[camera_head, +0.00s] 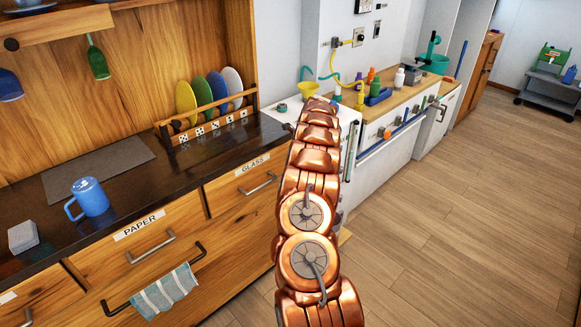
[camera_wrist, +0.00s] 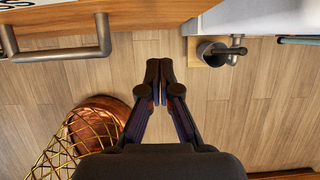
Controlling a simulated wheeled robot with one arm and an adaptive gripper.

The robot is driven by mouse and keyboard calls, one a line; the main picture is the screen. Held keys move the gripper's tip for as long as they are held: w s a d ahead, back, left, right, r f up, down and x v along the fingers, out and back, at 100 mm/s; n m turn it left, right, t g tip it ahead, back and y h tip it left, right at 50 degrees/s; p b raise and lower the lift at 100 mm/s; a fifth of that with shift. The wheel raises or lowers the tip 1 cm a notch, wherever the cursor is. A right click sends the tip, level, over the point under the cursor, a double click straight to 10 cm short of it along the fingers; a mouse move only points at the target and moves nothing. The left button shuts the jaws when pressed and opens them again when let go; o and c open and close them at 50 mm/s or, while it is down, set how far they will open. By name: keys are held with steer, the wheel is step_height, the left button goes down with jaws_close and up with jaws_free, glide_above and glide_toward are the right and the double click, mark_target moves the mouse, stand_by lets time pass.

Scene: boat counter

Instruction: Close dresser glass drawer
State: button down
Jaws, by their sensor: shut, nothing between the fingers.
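The glass drawer (camera_head: 240,196) is a wooden front with a white GLASS label and a grey bar handle (camera_head: 258,184), at the right end of the dresser in the head view. Its front looks about flush with the dresser, but I cannot tell whether a small gap is left. In the wrist view the drawer front (camera_wrist: 150,18) runs along the top left, with its handle (camera_wrist: 60,52) below the label's end. My gripper (camera_wrist: 158,75) is shut and empty, right of the handle and apart from it, over the floor. My arm hides it in the head view.
The paper drawer (camera_head: 150,240) and a bar with a striped towel (camera_head: 165,291) are left of the glass drawer. A blue mug (camera_head: 91,197) and plate rack (camera_head: 213,122) stand on the dark counter. A dark metal fitting (camera_wrist: 215,53) juts out right of my gripper.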

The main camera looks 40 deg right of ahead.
steer(key=b+v, duration=0.1)
steer(key=v, duration=0.6)
steer(key=shift+b, duration=0.4)
steer(key=s+a+r+n+g+y, duration=0.15)
steer(key=a+r+n, duration=0.4)
steer(key=a, duration=0.65)
steer(key=s+a+r+n+y, duration=0.15)
steer(key=a+r+n, duration=0.35)
steer(key=a, duration=0.7)
steer(key=s+a+r+n+g, duration=0.1)
steer(key=s+a+r+n, duration=0.15)
steer(key=a+n, duration=0.7)
steer(key=s+a+r+n+g, duration=0.1)
steer(key=s+a+r+n, duration=0.15)
steer(key=s+a, duration=0.7)
steer(key=s+a+f+n+g+h, duration=0.1)
steer(key=s+a+f+n, duration=0.1)
steer(key=s+n, duration=0.5)
steer(key=s+a+f+n+g+h, duration=0.1)
steer(key=s+a+n, duration=0.4)
steer(key=s, duration=1.4)
steer(key=shift+s+f+n+g+h, duration=0.3)
steer(key=shift+f+n+h, duration=0.3)
steer(key=shift+n, duration=0.25)
